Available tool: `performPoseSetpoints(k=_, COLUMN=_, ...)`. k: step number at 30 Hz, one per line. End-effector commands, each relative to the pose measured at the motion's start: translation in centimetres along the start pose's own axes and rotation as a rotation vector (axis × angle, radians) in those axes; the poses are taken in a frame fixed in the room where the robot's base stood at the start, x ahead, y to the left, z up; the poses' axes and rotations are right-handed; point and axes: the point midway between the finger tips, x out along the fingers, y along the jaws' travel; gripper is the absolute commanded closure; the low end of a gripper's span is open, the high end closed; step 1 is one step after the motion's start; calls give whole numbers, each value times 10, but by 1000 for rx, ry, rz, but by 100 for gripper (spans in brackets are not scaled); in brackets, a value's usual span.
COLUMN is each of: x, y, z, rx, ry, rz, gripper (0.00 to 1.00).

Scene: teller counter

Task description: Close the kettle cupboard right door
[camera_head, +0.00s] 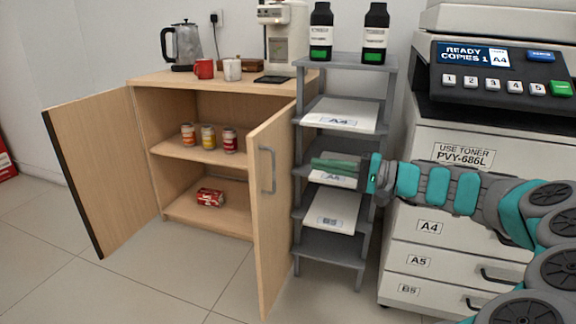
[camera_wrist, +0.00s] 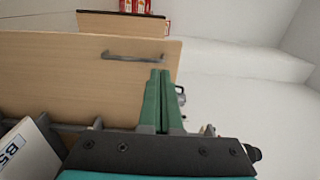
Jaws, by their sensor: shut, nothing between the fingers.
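The kettle cupboard (camera_head: 180,82) stands against the wall with both doors open. Its right door (camera_head: 272,205) is light wood and swings out toward me, with a grey bar handle (camera_head: 268,170) on the face toward the right. My gripper (camera_head: 318,163) is shut and empty, to the right of this door, in front of the paper rack. In the wrist view the right door (camera_wrist: 60,75) and its handle (camera_wrist: 132,57) lie ahead of the shut green fingers (camera_wrist: 160,78). I cannot tell whether the fingers touch the door. The left door (camera_head: 105,165) stands wide open.
A grey paper rack (camera_head: 345,257) stands close to the right of the door, with A4, A5 and B5 stacks. A copier (camera_head: 445,240) stands further right. Jars (camera_head: 208,137) and a red pack (camera_head: 210,197) are inside the cupboard. The floor in front (camera_head: 180,275) is clear.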

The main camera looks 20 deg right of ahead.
Motion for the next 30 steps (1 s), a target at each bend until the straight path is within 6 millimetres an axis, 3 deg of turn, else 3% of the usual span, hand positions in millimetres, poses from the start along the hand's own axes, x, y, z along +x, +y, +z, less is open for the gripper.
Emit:
performPoseSetpoints(k=18, x=111, y=1, z=4, rx=0, ry=-8, rz=4, gripper=100)
performPoseSetpoints(k=24, x=131, y=0, z=4, rx=-2, ry=-8, rz=4, gripper=100)
performPoseSetpoints(k=30, x=136, y=0, z=3, rx=-2, ry=-6, rz=4, gripper=100)
